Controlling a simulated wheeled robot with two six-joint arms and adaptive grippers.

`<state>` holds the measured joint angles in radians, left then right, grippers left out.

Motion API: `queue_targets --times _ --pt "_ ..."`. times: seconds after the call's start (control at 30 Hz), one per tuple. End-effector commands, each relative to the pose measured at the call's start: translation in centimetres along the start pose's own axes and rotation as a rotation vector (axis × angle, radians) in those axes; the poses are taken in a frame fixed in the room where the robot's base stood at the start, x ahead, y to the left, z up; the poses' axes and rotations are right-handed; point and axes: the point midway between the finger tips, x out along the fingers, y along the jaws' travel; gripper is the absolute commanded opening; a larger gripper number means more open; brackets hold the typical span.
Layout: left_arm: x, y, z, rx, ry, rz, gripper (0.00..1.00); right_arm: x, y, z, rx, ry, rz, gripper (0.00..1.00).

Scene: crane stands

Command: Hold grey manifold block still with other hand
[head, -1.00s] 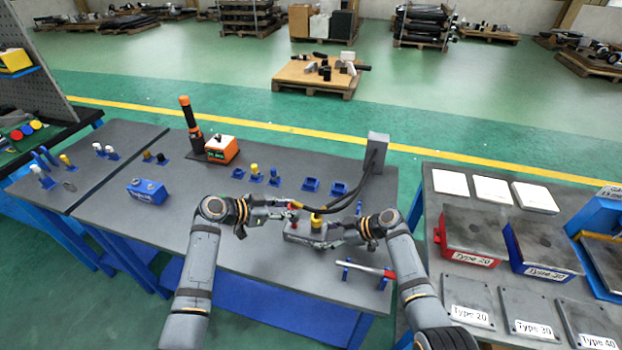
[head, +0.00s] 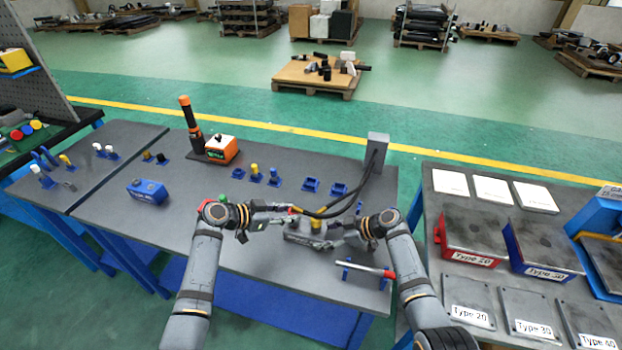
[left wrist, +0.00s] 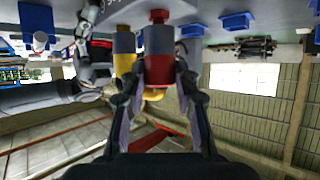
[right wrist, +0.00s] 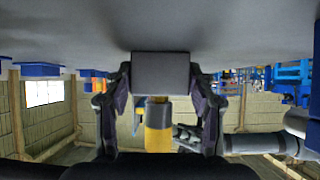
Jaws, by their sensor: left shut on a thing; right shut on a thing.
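The grey manifold block (head: 297,236) lies on the table, with a yellow-and-grey fitting (head: 316,224) standing on it. My right gripper (head: 343,235) is shut on the block from the right. In the right wrist view the block's grey end face (right wrist: 160,72) fills the gap between the fingers, and the yellow fitting (right wrist: 158,125) shows beyond it. My left gripper (head: 290,213) is above the block's left part. In the left wrist view its fingers are shut on a red-and-grey fitting (left wrist: 159,55), beside the yellow one (left wrist: 124,52). The red fitting's contact with the block is unclear.
A grey post (head: 377,150) with dark hoses stands behind the block. A blue stand (head: 347,266) with a red-handled tool (head: 370,268) is in front right. Small blue holders (head: 311,185) stand behind; a blue block (head: 147,191) is at left.

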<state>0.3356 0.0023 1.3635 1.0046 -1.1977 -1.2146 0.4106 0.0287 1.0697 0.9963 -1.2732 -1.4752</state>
Motion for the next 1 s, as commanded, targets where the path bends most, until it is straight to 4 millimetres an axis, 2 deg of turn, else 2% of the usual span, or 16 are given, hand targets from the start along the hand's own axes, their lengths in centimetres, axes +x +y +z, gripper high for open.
queue_targets --times 0.23,0.27,0.43,0.87,1.0 --pt "0.28 0.04 0.66 -0.001 -0.003 0.001 0.0 0.02 -0.04 0.03 0.0 0.0 -0.001 0.13" --pt "0.28 0.04 0.65 0.0 -0.003 0.0 0.33 0.02 -0.04 0.02 0.0 0.0 -0.001 0.13" --pt "0.26 0.03 0.62 0.0 -0.002 0.0 0.56 0.02 -0.03 0.02 0.0 0.0 -0.001 0.13" --pt "0.23 0.02 0.61 0.0 -0.002 0.0 0.57 0.02 -0.03 0.02 0.0 0.0 -0.001 0.13" --pt "-0.65 -0.04 0.61 -0.001 -0.002 -0.001 0.57 0.02 -0.03 0.02 0.0 0.0 -0.001 0.13"
